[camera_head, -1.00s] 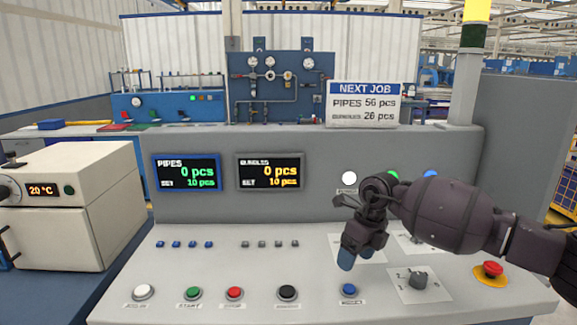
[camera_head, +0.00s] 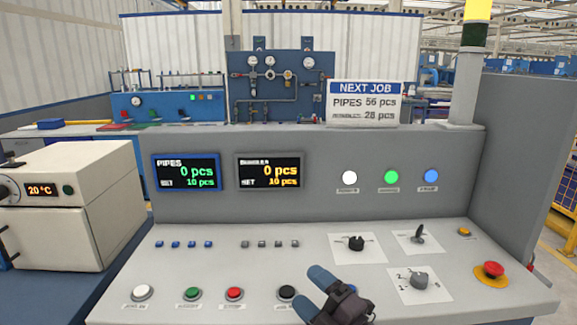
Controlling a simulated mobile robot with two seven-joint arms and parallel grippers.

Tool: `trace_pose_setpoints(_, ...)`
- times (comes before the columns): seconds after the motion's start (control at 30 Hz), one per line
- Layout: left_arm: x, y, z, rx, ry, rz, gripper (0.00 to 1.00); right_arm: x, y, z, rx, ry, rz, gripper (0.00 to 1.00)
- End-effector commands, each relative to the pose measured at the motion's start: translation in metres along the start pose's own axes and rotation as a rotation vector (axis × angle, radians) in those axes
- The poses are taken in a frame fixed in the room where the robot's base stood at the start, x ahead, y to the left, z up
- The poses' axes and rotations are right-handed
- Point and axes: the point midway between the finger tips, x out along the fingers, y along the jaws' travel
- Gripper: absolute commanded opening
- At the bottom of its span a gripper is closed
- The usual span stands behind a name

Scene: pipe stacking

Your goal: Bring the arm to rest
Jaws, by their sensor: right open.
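My right gripper (camera_head: 322,284) shows at the bottom of the head view, low in front of the grey control panel (camera_head: 225,262). Its blue-tipped fingers are open and I see nothing between them. It partly hides the black button (camera_head: 287,292) and covers most of the blue button beside it. Most of the right arm is out of view below the picture's edge. My left gripper is not in view.
A red emergency button (camera_head: 491,269) and rotary switches (camera_head: 419,280) are on the panel's right. Two displays (camera_head: 187,172) reading 0 pcs and several lit lamps (camera_head: 391,177) are on the upright face. A cream oven-like box (camera_head: 70,205) stands at left.

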Motion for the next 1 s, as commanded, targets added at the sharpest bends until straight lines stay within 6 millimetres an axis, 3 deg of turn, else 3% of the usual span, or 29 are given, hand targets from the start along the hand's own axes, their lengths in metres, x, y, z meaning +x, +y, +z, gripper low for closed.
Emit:
trace_pose_setpoints(0.27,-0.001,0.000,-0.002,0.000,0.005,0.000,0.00,-0.095,-0.015,0.053,0.410,-0.573,0.046,0.74)
trace_pose_setpoints(0.43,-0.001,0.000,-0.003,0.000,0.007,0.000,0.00,-0.174,-0.041,0.069,0.649,-0.919,0.008,0.74)
trace_pose_setpoints(0.57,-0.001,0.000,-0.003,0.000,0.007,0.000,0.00,-0.240,-0.062,0.064,0.826,-1.174,-0.050,0.74)
trace_pose_setpoints(0.7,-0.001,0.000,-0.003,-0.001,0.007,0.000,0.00,-0.306,-0.080,0.043,0.993,-1.412,-0.130,0.74)
trace_pose_setpoints(0.8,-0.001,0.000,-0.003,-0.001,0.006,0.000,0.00,-0.338,-0.088,0.028,1.075,-1.527,-0.181,0.74)
trace_pose_setpoints(1.0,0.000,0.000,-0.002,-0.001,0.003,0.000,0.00,-0.382,-0.094,-0.001,1.191,-1.683,-0.265,0.74)
